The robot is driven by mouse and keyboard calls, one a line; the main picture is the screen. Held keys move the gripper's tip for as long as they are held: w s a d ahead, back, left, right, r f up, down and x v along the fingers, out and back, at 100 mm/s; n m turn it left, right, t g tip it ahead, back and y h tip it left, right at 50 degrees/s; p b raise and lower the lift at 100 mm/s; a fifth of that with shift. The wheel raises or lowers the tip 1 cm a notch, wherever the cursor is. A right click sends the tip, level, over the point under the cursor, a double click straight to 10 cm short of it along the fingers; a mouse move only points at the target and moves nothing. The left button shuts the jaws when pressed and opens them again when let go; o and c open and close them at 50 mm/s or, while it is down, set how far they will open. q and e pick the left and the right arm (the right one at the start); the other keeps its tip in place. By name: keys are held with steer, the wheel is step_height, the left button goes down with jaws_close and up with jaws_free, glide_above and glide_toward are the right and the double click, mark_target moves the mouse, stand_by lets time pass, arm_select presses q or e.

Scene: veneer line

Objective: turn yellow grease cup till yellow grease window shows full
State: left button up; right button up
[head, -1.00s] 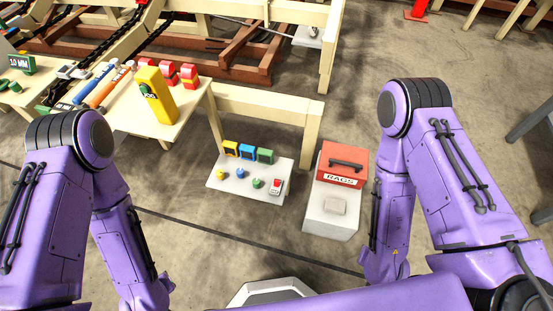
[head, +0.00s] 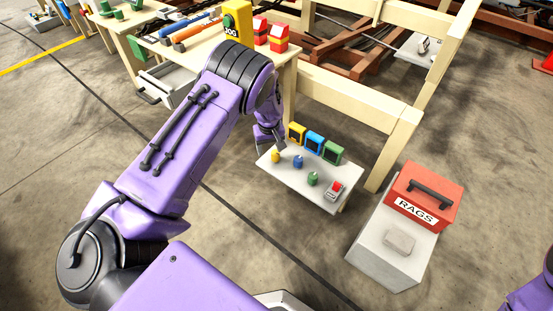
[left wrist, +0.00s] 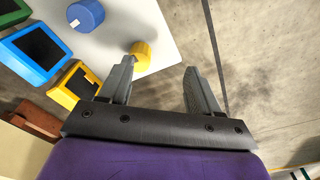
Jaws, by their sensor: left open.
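The yellow grease cup (head: 276,156) stands at the left end of a light grey panel (head: 300,188). The yellow grease window (head: 296,132) is a yellow-framed box at the panel's back edge; its dark face shows no readable level. My left gripper (head: 276,144) is just above and beside the yellow cup, fingers apart and empty. In the left wrist view the yellow cup (left wrist: 141,52) is just beyond the tip of the left-hand finger, not centred between the fingers (left wrist: 160,66). I cannot tell whether they touch. My right gripper is out of view.
Blue (head: 298,161) and green (head: 313,178) cups and a red-topped device (head: 334,190) share the panel. Blue (head: 315,141) and green (head: 333,152) windows stand beside the yellow one. A red RAGS box (head: 424,195) sits at right on a grey block. A wooden frame is behind.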

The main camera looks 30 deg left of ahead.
mark_target(275, 152)
arm_select(q)
steer(key=shift+g+h, duration=0.3)
steer(key=w+r, duration=0.1)
steer(key=w+r+b, duration=0.1)
steer(key=w+b, duration=0.1)
steer(key=w, duration=0.1)
steer(key=shift+a+r, duration=0.1)
steer(key=shift+r, duration=0.3)
step_height(275, 152, down, 10)
steer(key=b, duration=0.3)
steer(key=shift+r, duration=0.1)
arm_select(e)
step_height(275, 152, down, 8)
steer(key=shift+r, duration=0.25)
arm_select(q)
steer(key=shift+m, duration=0.3)
steer(key=c, duration=1)
